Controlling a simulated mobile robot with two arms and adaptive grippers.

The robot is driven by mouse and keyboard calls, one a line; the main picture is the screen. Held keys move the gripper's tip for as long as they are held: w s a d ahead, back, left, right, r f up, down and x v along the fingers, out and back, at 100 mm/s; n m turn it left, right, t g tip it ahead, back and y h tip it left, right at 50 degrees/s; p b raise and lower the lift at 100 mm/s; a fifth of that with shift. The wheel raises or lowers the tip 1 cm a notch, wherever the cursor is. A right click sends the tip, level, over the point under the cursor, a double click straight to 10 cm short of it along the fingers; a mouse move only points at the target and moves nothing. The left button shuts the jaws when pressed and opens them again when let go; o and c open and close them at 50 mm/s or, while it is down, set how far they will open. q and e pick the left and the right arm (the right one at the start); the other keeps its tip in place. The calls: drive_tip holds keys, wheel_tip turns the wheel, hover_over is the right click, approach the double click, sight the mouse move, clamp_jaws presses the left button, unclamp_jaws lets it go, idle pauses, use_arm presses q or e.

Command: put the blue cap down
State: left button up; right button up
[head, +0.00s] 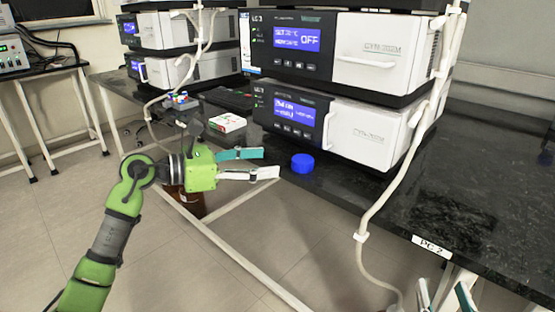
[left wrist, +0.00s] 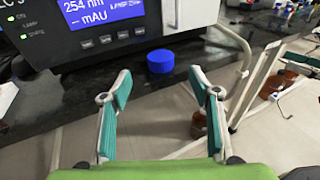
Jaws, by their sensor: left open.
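The blue cap (head: 302,163) rests on the dark bench top near its front edge, in front of the lower instrument. It also shows in the left wrist view (left wrist: 161,61), beyond the fingertips and between their lines. My left gripper (head: 268,163) is open and empty, just left of the cap in the head view. Its teal-padded fingers are spread wide in the left wrist view (left wrist: 161,82), with nothing between them. My right gripper (head: 445,291) shows only as fingertips at the bottom right edge; they stand apart, with nothing seen between them.
Stacked white instruments (head: 365,135) stand behind the cap. A pale tube (head: 385,190) hangs down over the bench front. A brown bottle (head: 187,203) stands below the bench. The bench top (head: 460,180) at right is clear.

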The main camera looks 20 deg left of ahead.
use_arm(q)
drive_tip(key=s+d+r+n+t+h, duration=0.35)
drive_tip(key=s+d+n+t, duration=0.45)
drive_tip(key=d+n, duration=0.6)
drive_tip(key=s+f+n+y, duration=0.3)
drive_tip(key=f+n+y, duration=0.2)
drive_tip(key=n, duration=0.9)
drive_tip(key=s+f+n+g+y, duration=0.1)
drive_tip(key=s+f+n+y, duration=0.2)
drive_tip(key=n, duration=1.1)
wheel_tip(320, 180, down, 5)
drive_tip(key=shift+s+d+f+y, duration=0.15)
drive_tip(key=shift+d+y, duration=0.25)
drive_tip(key=shift+y, duration=0.75)
